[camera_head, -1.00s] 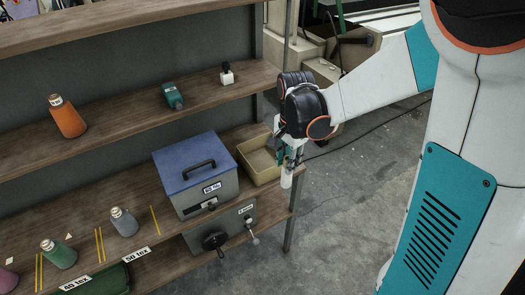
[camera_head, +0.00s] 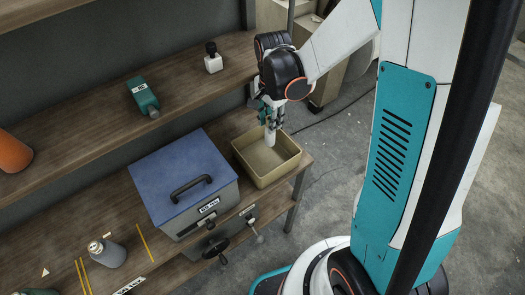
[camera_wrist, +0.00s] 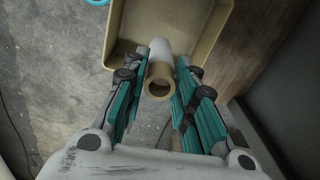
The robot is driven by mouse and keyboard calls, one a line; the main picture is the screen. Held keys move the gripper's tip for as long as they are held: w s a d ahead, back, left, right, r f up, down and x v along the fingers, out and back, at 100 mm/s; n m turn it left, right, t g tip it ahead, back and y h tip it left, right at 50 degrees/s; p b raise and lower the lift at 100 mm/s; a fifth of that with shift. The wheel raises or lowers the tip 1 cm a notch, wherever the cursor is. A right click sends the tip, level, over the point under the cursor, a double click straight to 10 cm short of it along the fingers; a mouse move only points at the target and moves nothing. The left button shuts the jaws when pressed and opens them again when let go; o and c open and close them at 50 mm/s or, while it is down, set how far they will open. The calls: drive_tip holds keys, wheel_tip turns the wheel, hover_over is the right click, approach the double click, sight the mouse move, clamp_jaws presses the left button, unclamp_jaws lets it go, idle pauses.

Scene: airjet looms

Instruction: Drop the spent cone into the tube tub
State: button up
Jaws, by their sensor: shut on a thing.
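The spent cone (camera_head: 270,136) is a pale, bare tube held upright, or nearly so, in my gripper (camera_head: 271,122). In the wrist view the cone (camera_wrist: 160,76) shows its tan open end between the two teal fingers of my gripper (camera_wrist: 160,88), which are shut on it. The tube tub (camera_head: 288,174) is an open tan box at the right end of the lower shelf. The cone hangs over the tub's back part in the head view. In the wrist view the tub (camera_wrist: 113,30) lies beyond the cone. I cannot tell how far the cone's lower end is from the tub floor.
A blue-lidded box (camera_head: 165,178) with a black handle stands just left of the tub. Open floor lies right of the shelf.

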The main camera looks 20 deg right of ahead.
drive_tip(key=shift+f+b, duration=1.9)
drive_tip(key=shift+f, duration=1.1)
drive_tip(key=o, duration=1.2)
drive_tip(key=shift+c, duration=0.2)
wheel_tip(320, 180, up, 12)
drive_tip(key=shift+s+r, duration=0.1)
drive_tip(key=s+f+n+t+b, duration=0.4)
drive_tip(key=s+n+t+b, duration=0.3)
drive_tip(key=s+n+b, duration=0.5)
drive_tip(key=s+n, duration=0.1)
drive_tip(key=s, duration=0.2)
